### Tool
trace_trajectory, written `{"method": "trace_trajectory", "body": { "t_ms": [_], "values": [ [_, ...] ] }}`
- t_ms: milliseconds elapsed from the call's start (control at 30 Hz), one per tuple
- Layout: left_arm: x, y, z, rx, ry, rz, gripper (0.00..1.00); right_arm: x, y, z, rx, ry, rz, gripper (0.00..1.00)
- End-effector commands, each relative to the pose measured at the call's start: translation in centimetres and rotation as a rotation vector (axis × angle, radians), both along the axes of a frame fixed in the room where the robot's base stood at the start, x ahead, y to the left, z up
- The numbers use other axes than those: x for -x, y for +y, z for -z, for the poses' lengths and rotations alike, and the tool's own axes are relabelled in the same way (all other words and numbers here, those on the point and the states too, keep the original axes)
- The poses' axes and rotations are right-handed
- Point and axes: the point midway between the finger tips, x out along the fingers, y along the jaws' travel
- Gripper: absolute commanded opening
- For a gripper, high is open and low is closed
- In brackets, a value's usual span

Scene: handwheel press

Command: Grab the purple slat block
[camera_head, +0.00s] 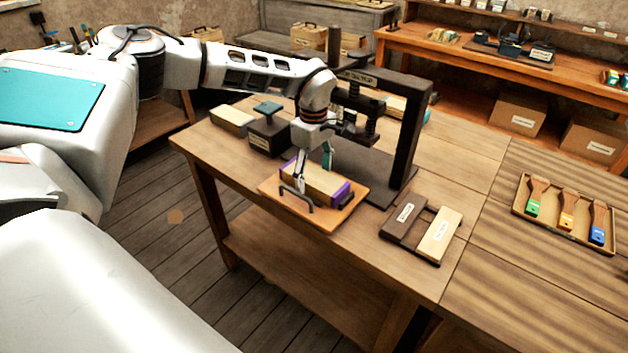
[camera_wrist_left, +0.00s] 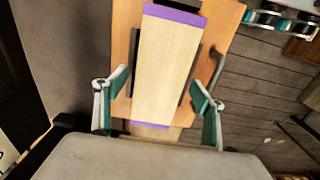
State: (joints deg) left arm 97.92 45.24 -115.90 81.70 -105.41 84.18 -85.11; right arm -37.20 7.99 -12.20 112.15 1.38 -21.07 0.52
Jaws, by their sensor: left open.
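The purple slat block (camera_head: 326,184) is a pale wooden bar with purple ends. It lies on an orange-brown board (camera_head: 268,190) with dark handles, near the table's front edge. My left gripper (camera_head: 313,167) is open above the block, pointing down. In the left wrist view the block (camera_wrist_left: 168,65) runs lengthwise between the open teal-padded fingers of the left gripper (camera_wrist_left: 160,93), one on each side, with gaps visible. Whether the fingertips are down at block height is hard to tell. My right gripper is not in view.
The dark press frame (camera_head: 409,135) stands just behind the board. A dark box with a teal-topped piece (camera_head: 267,135) is to the left. Two labelled slats (camera_head: 404,217) lie to the right, and a tray (camera_head: 520,208) of coloured-tipped tools is farther right.

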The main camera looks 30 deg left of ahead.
Motion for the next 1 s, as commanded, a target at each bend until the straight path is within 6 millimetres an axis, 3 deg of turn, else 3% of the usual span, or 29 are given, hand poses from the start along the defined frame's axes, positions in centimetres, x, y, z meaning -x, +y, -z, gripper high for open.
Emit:
{"method": "trace_trajectory", "body": {
  "t_ms": [333, 533, 1000],
  "values": [
    [-0.01, -0.03, 0.87, 0.0, 0.0, 0.0, 0.69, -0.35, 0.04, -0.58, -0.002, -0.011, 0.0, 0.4],
    [-0.01, -0.03, 0.84, 0.0, 0.0, 0.0, 0.2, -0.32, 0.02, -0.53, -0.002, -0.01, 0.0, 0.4],
    [-0.14, -0.4, 0.35, 0.0, -0.002, 0.001, 0.2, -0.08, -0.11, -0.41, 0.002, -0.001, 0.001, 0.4]
  ]
}}
